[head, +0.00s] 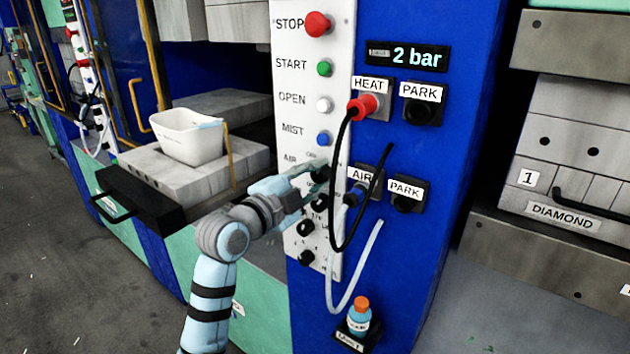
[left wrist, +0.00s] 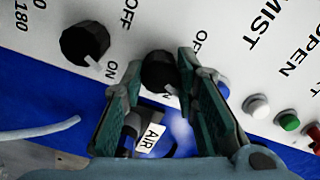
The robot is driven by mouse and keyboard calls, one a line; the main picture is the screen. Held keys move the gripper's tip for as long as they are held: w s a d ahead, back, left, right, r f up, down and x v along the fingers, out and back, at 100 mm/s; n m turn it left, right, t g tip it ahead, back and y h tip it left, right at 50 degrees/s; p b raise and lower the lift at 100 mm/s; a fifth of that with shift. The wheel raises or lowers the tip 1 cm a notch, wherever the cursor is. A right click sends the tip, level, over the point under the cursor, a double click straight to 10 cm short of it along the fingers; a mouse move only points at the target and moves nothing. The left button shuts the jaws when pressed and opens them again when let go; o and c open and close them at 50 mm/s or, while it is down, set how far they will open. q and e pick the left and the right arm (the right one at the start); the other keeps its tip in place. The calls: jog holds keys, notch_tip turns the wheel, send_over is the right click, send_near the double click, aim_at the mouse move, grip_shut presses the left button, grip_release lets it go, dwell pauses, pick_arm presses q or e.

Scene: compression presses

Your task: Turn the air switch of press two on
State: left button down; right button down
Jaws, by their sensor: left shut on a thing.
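The air switch, a round black knob (left wrist: 159,71), sits on the white control panel (head: 290,62). My left gripper (head: 312,171) is shut on this knob, with one green finger on each side of it in the left wrist view (left wrist: 160,85). The knob's white mark points to the lower right in that view, much like the mark of the neighbouring knob (left wrist: 85,43), which points toward its ON label. My right gripper is not in view.
STOP (head: 318,23), START (head: 324,68), OPEN (head: 324,104) and MIST (head: 322,138) buttons sit above the switch. Black and white hoses hang close by from the HEAT plug (head: 362,106) and AIR socket (head: 359,193). A small bottle (head: 359,315) stands below. A white tub (head: 187,136) is at left.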

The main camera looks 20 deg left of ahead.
pick_arm(q)
jog(key=shift+f+m, duration=0.15)
jog(key=shift+m, duration=0.65)
jog(key=c, duration=1.6)
grip_release()
jog(key=o, duration=0.3)
jog(key=shift+w+a, duration=0.1)
jog(key=shift+a, duration=0.05)
jog(key=shift+w+a, duration=0.1)
jog(key=shift+w, duration=0.05)
jog(key=shift+s, duration=0.2)
jog(key=v, duration=1.1)
jog(key=shift+s+a, duration=0.1)
jog(key=shift+s, duration=0.25)
